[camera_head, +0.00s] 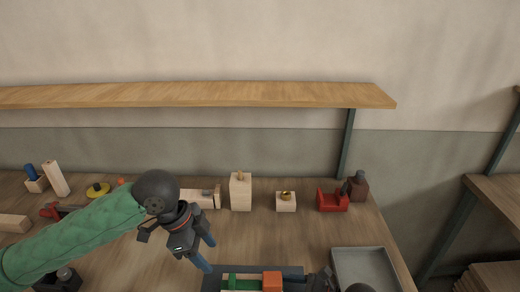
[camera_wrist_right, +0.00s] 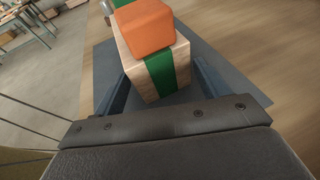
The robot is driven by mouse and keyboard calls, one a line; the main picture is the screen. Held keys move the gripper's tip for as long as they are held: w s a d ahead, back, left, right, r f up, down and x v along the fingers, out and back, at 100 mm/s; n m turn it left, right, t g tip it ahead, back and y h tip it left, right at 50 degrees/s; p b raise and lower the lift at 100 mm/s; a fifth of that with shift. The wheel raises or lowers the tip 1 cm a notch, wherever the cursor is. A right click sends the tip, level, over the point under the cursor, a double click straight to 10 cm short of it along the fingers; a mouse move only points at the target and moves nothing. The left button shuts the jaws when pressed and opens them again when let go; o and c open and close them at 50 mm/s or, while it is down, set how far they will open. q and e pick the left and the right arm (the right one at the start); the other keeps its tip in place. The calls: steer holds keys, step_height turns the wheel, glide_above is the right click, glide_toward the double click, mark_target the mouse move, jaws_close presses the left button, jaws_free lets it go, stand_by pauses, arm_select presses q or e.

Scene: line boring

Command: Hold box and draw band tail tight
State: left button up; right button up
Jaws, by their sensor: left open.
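The pale wooden box with a green band (camera_head: 240,284) lies on a dark mat (camera_head: 211,281) at the bottom edge of the head view, partly cut off. An orange block (camera_head: 272,281) sits on its right end. In the right wrist view the box (camera_wrist_right: 136,62) shows the green band (camera_wrist_right: 161,74) down its face, with the orange block (camera_wrist_right: 146,29) on top. My right gripper (camera_wrist_right: 160,82) has one finger against each side of the box; its fingertips are partly hidden. My left gripper (camera_head: 205,252) is open and empty, above and left of the box, fingers pointing down. I cannot make out a loose band tail.
A grey tray (camera_head: 340,253) lies at the right. A shelf (camera_head: 200,95) spans above.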

steer(key=o, duration=0.5)
steer(key=shift+c, duration=0.2)
